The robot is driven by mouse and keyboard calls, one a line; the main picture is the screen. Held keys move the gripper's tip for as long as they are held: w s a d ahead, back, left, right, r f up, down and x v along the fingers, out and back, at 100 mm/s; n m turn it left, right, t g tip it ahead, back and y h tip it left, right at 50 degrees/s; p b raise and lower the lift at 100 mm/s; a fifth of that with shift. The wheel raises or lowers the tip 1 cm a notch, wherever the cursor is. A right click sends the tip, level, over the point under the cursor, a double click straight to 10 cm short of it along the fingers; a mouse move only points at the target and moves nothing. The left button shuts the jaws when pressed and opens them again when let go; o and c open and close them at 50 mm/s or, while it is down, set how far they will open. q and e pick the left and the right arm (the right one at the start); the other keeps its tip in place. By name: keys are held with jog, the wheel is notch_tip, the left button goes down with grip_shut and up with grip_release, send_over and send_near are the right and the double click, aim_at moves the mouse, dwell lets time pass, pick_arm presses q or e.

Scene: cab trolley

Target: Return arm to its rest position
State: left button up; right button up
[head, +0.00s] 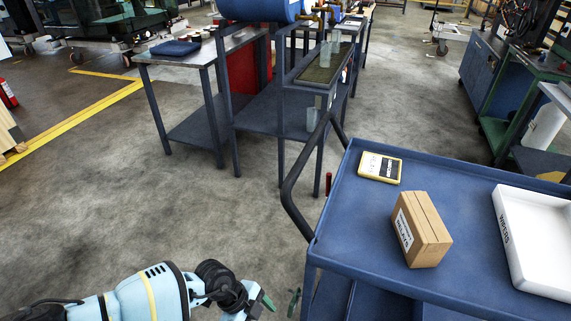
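My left arm comes in at the bottom left, light blue with a yellow band and a dark wrist. My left gripper (281,302) is low in the head view, just left of the blue trolley (349,218). Its two green fingertips stand apart with bare floor between them, so it is open and empty. The gripper's lower part is cut off by the picture's bottom edge. My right arm and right gripper are not in view.
On the trolley top are a yellow-edged device (380,167), a brown carton (427,232) and a white tray (516,240). The trolley's dark handle (291,195) juts left, near my gripper. A workbench (207,55) stands behind. The grey floor at left is clear.

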pick_arm(q)
jog(key=s+d+r+h, duration=0.5)
jog(key=s+d+h, duration=0.15)
jog(key=d, duration=0.45)
notch_tip(320, 180, up, 8)
jog(key=s+d+r+n+t+h+p, duration=0.1)
jog(key=d+n+t+h+p, duration=0.15)
jog(key=n+t+h, duration=0.35)
jog(key=a+f+n+t+y, duration=0.3)
jog(key=a+n+t+y, duration=0.65)
jog(key=a+n, duration=0.2)
jog(key=s+a+f+n+g+y+p, duration=0.1)
jog(key=s+a+f+g+y, duration=0.1)
jog(key=s+a, duration=0.6)
jog(key=s+a+f+n+g+y, duration=0.2)
jog(key=s+a+f+g+y, duration=0.1)
jog(key=s+a+f, duration=0.3)
jog(key=shift+s+a+y+p, duration=0.4)
jog(key=shift+s+a+y, duration=0.45)
jog(key=shift+a, duration=0.15)
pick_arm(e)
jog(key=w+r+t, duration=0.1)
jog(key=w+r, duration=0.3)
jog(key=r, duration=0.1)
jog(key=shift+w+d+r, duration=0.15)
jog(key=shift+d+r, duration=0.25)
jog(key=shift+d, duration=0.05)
